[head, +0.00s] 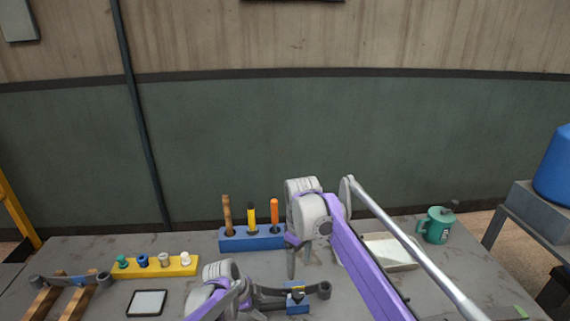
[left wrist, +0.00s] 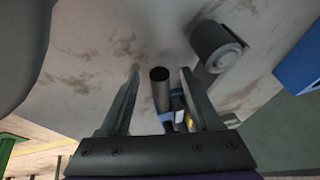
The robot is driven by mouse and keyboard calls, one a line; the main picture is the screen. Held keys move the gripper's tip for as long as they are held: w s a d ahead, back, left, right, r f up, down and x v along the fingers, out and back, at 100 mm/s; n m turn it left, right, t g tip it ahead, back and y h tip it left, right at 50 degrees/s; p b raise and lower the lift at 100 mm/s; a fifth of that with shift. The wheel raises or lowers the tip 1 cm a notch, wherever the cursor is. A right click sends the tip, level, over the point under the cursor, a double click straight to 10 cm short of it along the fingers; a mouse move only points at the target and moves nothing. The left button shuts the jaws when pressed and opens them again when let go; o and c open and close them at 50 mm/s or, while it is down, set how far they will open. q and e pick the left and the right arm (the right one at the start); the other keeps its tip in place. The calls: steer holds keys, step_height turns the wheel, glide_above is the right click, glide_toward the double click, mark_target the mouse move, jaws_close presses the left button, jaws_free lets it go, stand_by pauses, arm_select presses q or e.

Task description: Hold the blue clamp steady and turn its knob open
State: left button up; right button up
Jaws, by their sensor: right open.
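The blue clamp (head: 298,307) sits low in the head view, around the middle of a dark grey spring bar (head: 318,291) with rolled ends. A small dark part with a yellow patch shows on top of it; I cannot make out the knob clearly. My right gripper (head: 300,262) points down above and behind the clamp, open and empty. My left gripper (left wrist: 160,98) is open in the left wrist view. A dark cylinder (left wrist: 160,88) stands between its fingers with gaps on both sides. Part of the blue clamp (left wrist: 177,105) shows just behind. My left arm hides part of the bar in the head view.
A blue block (head: 250,240) holds upright tools behind. A yellow rack (head: 183,266) with several coloured pegs, a framed pad (head: 147,303) and another spring on wooden rails (head: 47,301) lie left. A white tray (head: 391,251) and green mug (head: 435,228) stand right.

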arm_select(q)
steer(key=v, duration=1.2)
arm_select(e)
steer(key=s+d+m+t, duration=0.3)
steer(key=s+d+m, duration=0.35)
steer(key=s, duration=0.75)
arm_select(q)
steer(key=s+a+n+t+y, duration=0.1)
steer(key=s+a+n+y, duration=0.1)
steer(key=s+n, duration=0.6)
steer(key=s+a+f+n+t+y, duration=0.1)
steer(key=s+a+n, duration=0.4)
steer(key=s, duration=1.3)
steer(key=n+y, duration=0.1)
steer(key=n, duration=0.3)
steer(key=shift+a+f+n+t, duration=0.15)
steer(key=shift+a+n+t, duration=0.15)
steer(key=shift+t, duration=0.1)
arm_select(e)
steer(key=s+d+f+m+t, duration=0.1)
steer(key=s+d+f, duration=0.2)
steer(key=s, duration=0.4)
steer(key=s+d+f+m+t, duration=0.1)
steer(key=s+d+f+m, duration=0.1)
steer(key=s+f, duration=0.3)
steer(key=s, duration=0.3)
steer(key=shift+s+d, duration=0.3)
steer(key=shift+d, duration=0.1)
